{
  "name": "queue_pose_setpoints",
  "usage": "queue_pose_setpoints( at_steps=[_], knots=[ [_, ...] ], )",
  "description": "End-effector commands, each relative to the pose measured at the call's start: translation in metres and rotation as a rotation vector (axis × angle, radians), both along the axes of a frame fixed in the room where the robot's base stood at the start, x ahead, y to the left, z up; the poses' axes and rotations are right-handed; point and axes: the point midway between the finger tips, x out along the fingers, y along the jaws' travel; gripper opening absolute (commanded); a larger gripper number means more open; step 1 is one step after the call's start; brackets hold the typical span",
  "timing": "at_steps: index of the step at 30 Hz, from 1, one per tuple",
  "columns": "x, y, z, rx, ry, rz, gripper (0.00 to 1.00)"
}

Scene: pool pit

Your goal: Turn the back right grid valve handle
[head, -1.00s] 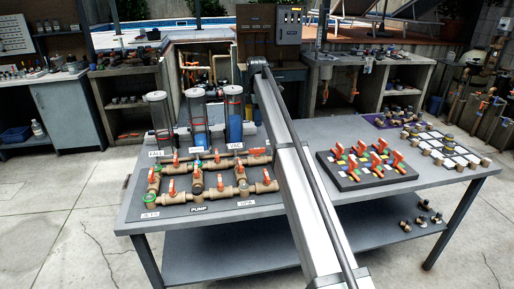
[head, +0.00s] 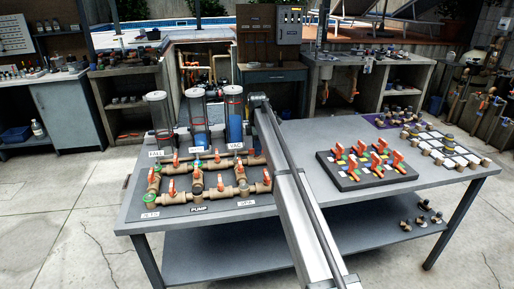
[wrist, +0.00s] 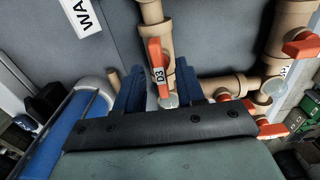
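In the head view, a board on the table carries a grid of tan pipes (head: 210,196) with several orange-red valve handles. The back right handle (head: 239,162) stands beside the far end of my arm. In the wrist view, an orange-red handle (wrist: 157,60) marked D3 lies along a tan pipe. My gripper (wrist: 160,86) shows there with two dark blue fingers apart, one on each side of the handle's lower part. I cannot tell whether they touch it. The gripper's fingers are not clear in the head view.
Tall clear tanks with blue contents (head: 235,125) stand behind the grid, close to my arm. More red handles (wrist: 302,47) sit on pipes at right in the wrist view. A black board of red-handled valves (head: 367,165) lies at the table's right.

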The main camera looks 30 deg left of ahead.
Motion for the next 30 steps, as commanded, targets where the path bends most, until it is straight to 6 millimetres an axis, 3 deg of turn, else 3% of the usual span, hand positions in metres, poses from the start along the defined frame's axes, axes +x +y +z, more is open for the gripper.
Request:
queue_pose_setpoints(
  at_steps=[11,22,30],
  knots=[
    [-0.0001,-0.0001,-0.0034,0.0,0.0,0.0,0.37],
    [-0.0001,-0.0001,-0.0031,0.0,0.0,0.0,0.02],
    [-0.0001,-0.0001,-0.003,0.0,0.0,-0.001,0.0]
  ],
)
